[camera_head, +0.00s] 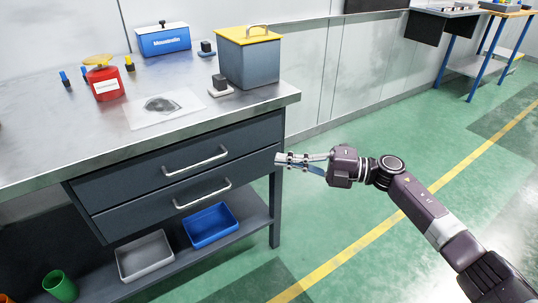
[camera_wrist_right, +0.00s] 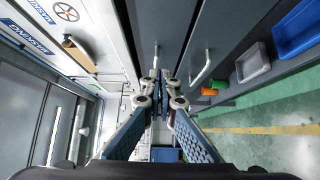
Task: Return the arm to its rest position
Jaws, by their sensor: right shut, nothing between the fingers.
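My right gripper (camera_head: 282,159) is in front of the workbench's right front corner, beside the ends of the two drawers. Its arm comes in from the lower right, over the green floor. In the right wrist view my right gripper (camera_wrist_right: 158,76) has its fingertips together, with nothing between them. The drawer handles show beyond the fingertips there. The upper drawer handle (camera_head: 196,159) and lower drawer handle (camera_head: 203,194) are in the head view, and both drawers look shut. My left gripper is in neither view.
The workbench (camera_head: 60,150) carries a red can (camera_head: 104,84), a grey box with a yellow lid (camera_head: 248,62) and a blue case (camera_head: 163,40). A grey bin (camera_head: 145,257) and a blue bin (camera_head: 210,225) sit on the lower shelf. Open green floor (camera_head: 350,130) lies right of the bench.

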